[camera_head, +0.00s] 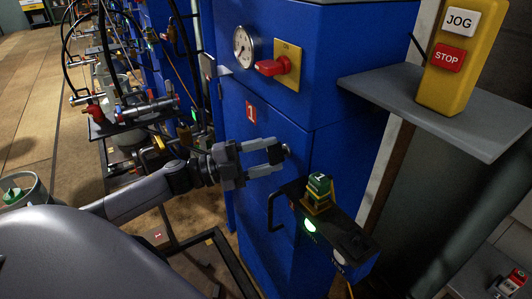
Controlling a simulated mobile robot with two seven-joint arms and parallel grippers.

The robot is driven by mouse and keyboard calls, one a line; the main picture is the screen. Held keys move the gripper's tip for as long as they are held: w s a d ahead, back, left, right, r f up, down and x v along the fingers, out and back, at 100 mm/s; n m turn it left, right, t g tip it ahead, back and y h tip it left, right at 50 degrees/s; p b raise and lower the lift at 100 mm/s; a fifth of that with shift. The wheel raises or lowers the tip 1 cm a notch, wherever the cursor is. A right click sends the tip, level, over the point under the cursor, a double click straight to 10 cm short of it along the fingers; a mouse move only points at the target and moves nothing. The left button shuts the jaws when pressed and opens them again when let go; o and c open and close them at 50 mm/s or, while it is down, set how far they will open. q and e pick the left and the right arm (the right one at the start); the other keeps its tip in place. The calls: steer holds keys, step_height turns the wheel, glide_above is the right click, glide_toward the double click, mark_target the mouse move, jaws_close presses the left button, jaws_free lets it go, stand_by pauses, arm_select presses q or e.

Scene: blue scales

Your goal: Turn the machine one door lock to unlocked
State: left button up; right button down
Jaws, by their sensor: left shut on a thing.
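The blue cabinet of machine one (275,112) stands in the middle, with a red label marked 1 (251,113) on its door. My left gripper (282,151) reaches in from the left against the lower right part of the door. Its two fingers are shut on a small grey round piece, the door lock (287,149). The fingers hide most of the lock, so I cannot tell which way it is turned. My right gripper is not in view.
A red rotary handle (273,67) on a yellow plate and a round gauge (243,47) sit above. A black bracket with a green block marked 1 (319,184) juts out at right below. A grey shelf (438,105) holds the yellow JOG/STOP box (448,62).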

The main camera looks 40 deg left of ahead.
arm_select(q)
steer(key=m, duration=0.2)
steer(key=m+g+p, duration=0.1)
steer(key=m, duration=0.1)
steer(key=shift+r+m+g+y, duration=0.15)
steer(key=shift+m+g+y, duration=0.15)
steer(key=shift+y, duration=0.1)
stand_by(0.4)
steer(key=o, duration=1.1)
steer(key=shift+c, duration=0.2)
steer(key=v, duration=0.7)
steer(key=shift+s, duration=0.1)
